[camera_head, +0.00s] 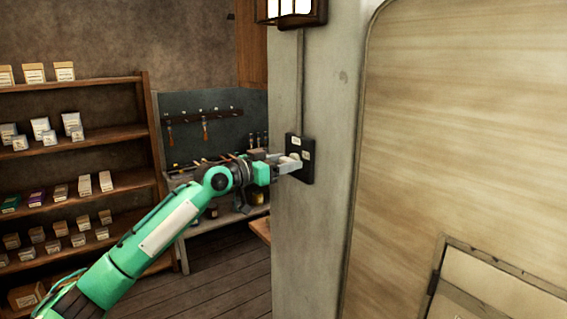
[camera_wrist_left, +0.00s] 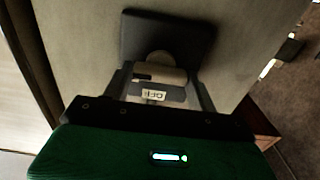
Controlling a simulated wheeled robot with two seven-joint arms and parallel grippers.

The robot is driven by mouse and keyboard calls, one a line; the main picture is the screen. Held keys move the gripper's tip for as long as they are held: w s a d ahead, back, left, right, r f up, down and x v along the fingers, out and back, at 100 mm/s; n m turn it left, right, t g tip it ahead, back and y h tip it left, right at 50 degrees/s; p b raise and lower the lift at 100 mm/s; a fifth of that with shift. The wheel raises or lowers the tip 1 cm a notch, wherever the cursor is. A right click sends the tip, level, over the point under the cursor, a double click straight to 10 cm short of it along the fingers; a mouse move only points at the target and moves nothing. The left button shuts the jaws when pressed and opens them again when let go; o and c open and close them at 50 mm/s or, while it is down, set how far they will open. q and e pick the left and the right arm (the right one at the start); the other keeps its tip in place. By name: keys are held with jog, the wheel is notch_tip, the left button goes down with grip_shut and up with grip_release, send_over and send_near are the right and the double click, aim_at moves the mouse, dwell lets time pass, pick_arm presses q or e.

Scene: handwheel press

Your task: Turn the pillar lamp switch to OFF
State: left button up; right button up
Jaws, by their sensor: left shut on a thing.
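The pillar lamp switch is a dark plate (camera_head: 306,150) with pale labels, mounted on the front of the pale pillar (camera_head: 325,220). The plate also shows in the left wrist view (camera_wrist_left: 168,30). My left gripper (camera_head: 290,163) reaches it from the left and is shut on the switch's rounded knob (camera_wrist_left: 160,68), between the two fingers. A small label that appears to read OFF (camera_wrist_left: 153,95) shows upside down close to the knob. The fingers hide part of the plate and knob in the head view. The lamp (camera_head: 293,9) above glows bright. My right gripper is not in view.
A conduit (camera_head: 300,80) runs from the lamp down to the switch. A wooden shelf (camera_head: 75,148) with several boxes stands at the left, and a workbench with hanging tools (camera_head: 205,125) is behind my arm. A large pale panel (camera_head: 470,120) fills the right.

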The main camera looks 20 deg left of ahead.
pick_arm(q)
jog(key=n+p, duration=0.1)
jog(key=n, duration=0.3)
jog(key=shift+r+p, duration=0.1)
jog(key=shift+p, duration=0.3)
jog(key=n+p, duration=0.3)
jog(key=n, duration=0.2)
jog(key=shift+w, duration=0.1)
jog(key=n+p, duration=0.4)
jog(key=n, duration=0.1)
jog(key=shift+a+n, duration=0.1)
jog(key=shift+n, duration=0.3)
jog(key=shift+f+n+p, duration=0.2)
jog(key=shift+n+p, duration=0.9)
jog(key=shift+n, duration=0.3)
jog(key=o, duration=1)
jog(key=shift+f, duration=0.1)
